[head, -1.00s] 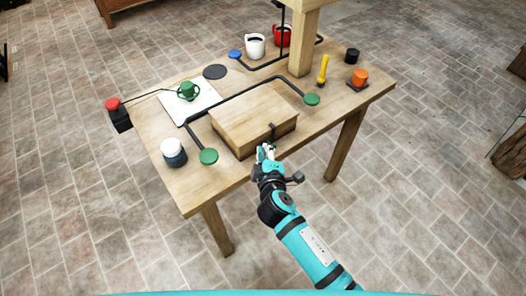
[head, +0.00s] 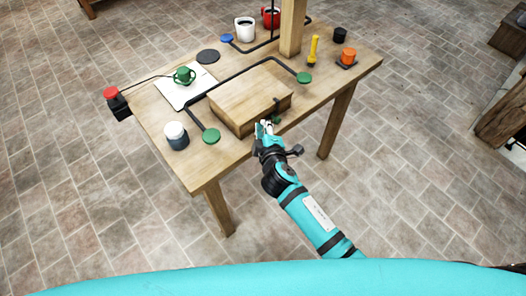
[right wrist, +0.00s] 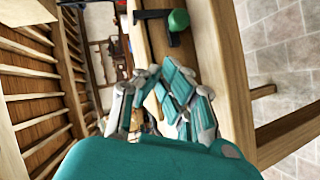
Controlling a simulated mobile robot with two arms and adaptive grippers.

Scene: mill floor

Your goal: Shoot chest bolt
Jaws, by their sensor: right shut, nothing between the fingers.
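The wooden chest (head: 236,100) sits closed near the front edge of the table. A dark bolt (head: 277,103) with a small green knob (head: 277,119) is on its front face. In the right wrist view the black bolt (right wrist: 153,14) and the round green knob (right wrist: 178,20) show at the top, beyond the fingers. My right gripper (head: 265,128) is shut and empty, just in front of the chest and left of the knob in the head view. It appears apart from the knob. Its fingers (right wrist: 160,98) show in the right wrist view. My left gripper is out of view.
A black bent rail with green end discs (head: 211,136) runs around the chest.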

